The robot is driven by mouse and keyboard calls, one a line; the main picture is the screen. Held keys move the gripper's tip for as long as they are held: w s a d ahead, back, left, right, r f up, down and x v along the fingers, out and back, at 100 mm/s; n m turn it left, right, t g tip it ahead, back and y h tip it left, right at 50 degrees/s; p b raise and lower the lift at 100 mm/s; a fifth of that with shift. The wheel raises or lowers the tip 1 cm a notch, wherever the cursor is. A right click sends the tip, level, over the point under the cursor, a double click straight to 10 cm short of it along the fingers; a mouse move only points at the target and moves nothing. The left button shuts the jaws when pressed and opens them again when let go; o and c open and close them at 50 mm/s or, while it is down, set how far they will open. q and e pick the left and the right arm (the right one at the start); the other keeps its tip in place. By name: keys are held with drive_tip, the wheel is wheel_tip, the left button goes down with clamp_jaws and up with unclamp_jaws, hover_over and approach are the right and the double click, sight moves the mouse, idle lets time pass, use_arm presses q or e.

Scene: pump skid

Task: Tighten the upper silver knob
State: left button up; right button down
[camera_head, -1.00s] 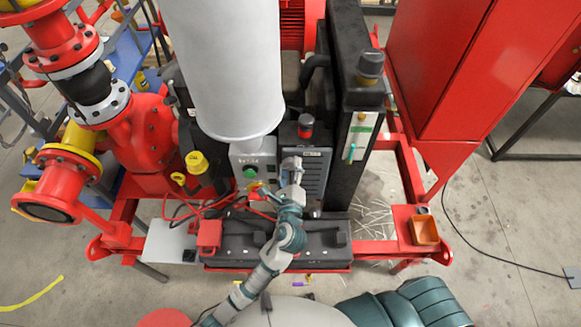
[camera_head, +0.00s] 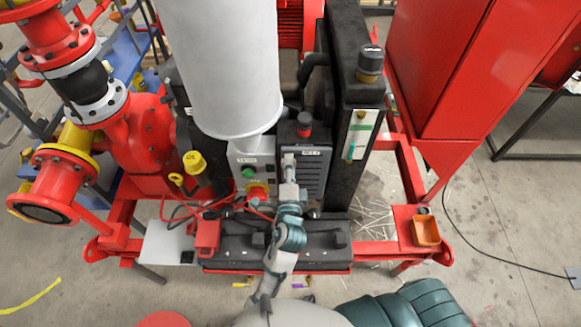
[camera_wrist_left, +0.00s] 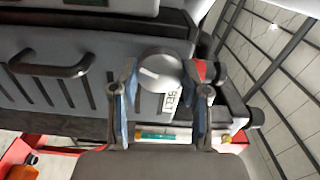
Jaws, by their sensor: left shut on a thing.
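The silver knob (camera_wrist_left: 158,72) is round and grey-white, on the dark panel beside a "BELT" label (camera_wrist_left: 173,98) in the left wrist view. My left gripper (camera_wrist_left: 163,78) has one finger on each side of the knob and is shut on it. In the head view my left gripper (camera_head: 289,165) is at the upper left of the dark ribbed panel (camera_head: 313,178), below the red-capped fitting (camera_head: 305,124). There the gripper covers most of the knob. My right gripper is not in view.
A grey control box (camera_head: 246,165) with a green button stands left of the gripper. A large white cylinder (camera_head: 222,70) rises behind it. A black column with a gauge (camera_head: 358,140) stands to the right. An orange bin (camera_head: 425,230) sits on the red frame at far right.

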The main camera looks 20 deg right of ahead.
use_arm(q)
drive_tip(key=shift+f+n, duration=0.2)
drive_tip(key=shift+n, duration=0.4)
drive_tip(key=shift+f, duration=0.1)
drive_tip(key=o, duration=1.1)
drive_tip(key=shift+o, duration=0.2)
drive_tip(key=shift+r, duration=0.2)
